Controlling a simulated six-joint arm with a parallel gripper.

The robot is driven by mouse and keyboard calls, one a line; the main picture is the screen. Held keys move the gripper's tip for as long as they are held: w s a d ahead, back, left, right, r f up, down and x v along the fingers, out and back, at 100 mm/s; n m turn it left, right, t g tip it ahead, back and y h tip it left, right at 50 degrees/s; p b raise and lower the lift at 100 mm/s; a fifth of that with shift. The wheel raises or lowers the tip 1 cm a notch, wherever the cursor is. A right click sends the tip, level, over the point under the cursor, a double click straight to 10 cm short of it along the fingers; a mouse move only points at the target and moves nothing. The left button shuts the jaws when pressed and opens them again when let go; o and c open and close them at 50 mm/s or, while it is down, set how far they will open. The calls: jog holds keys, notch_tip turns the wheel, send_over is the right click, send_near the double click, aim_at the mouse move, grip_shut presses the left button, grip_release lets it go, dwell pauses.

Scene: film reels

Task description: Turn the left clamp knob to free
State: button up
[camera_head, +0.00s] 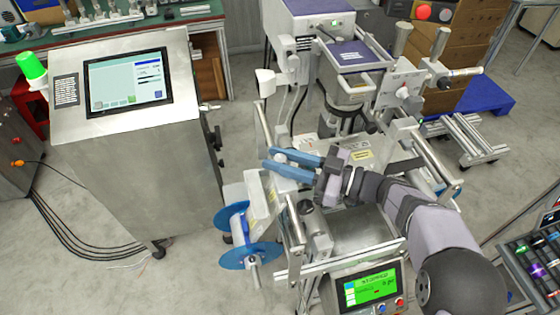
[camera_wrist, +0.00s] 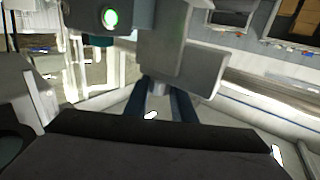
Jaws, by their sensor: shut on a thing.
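My gripper (camera_head: 270,159) reaches left across the film machine, with its two blue fingers side by side. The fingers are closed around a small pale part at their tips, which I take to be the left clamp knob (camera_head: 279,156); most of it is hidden. In the wrist view my gripper (camera_wrist: 163,88) shows its blue fingers pointing at a grey plate-like block (camera_wrist: 190,62). The knob's turn position cannot be read from either view.
A blue reel (camera_head: 232,255) hangs on the machine's front left. A control cabinet with a screen (camera_head: 130,82) stands to the left. A small green display (camera_head: 371,288) sits at the front. A bin rack (camera_head: 530,250) is at the right edge. Frame rails surround my arm closely.

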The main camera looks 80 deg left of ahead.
aim_at(280, 158)
jog(key=shift+r+h, duration=0.15)
jog(key=shift+h, duration=0.15)
jog(key=o, duration=1.1)
jog(key=shift+c, duration=0.2)
notch_tip(280, 158, up, 9)
jog(key=shift+f+b, duration=0.1)
jog(key=shift+b, duration=1)
jog(key=shift+r, duration=0.6)
